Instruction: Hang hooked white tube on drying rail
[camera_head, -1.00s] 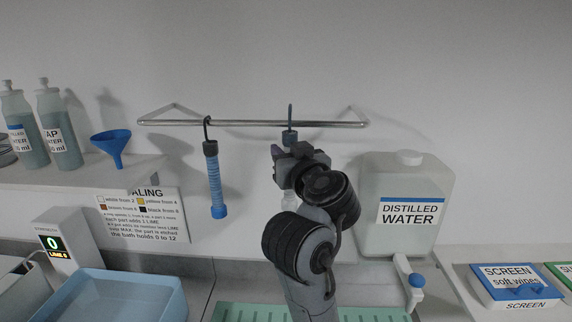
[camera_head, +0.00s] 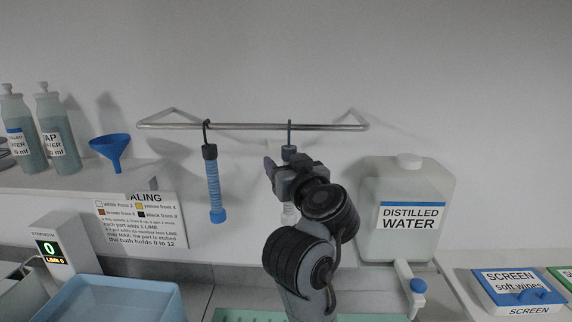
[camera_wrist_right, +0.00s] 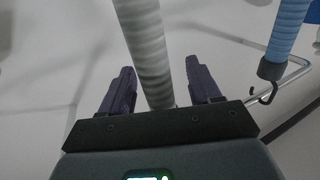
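The steel drying rail (camera_head: 250,126) is fixed on the wall. The hooked white tube (camera_head: 289,213) hangs upright below it, its dark hook (camera_head: 289,127) at the rail and appearing to be over it. My right gripper (camera_head: 278,172) hides much of the tube. In the right wrist view the ribbed white tube (camera_wrist_right: 148,45) passes between the two fingers of my right gripper (camera_wrist_right: 162,88), with a gap on both sides, so the fingers are open around it. My left gripper is out of view.
A blue hooked tube (camera_head: 214,190) hangs on the rail to the left. A distilled water container (camera_head: 405,225) stands at the right. A blue funnel (camera_head: 110,148) and bottles sit on the left shelf (camera_head: 85,182). A blue basin (camera_head: 115,295) is below.

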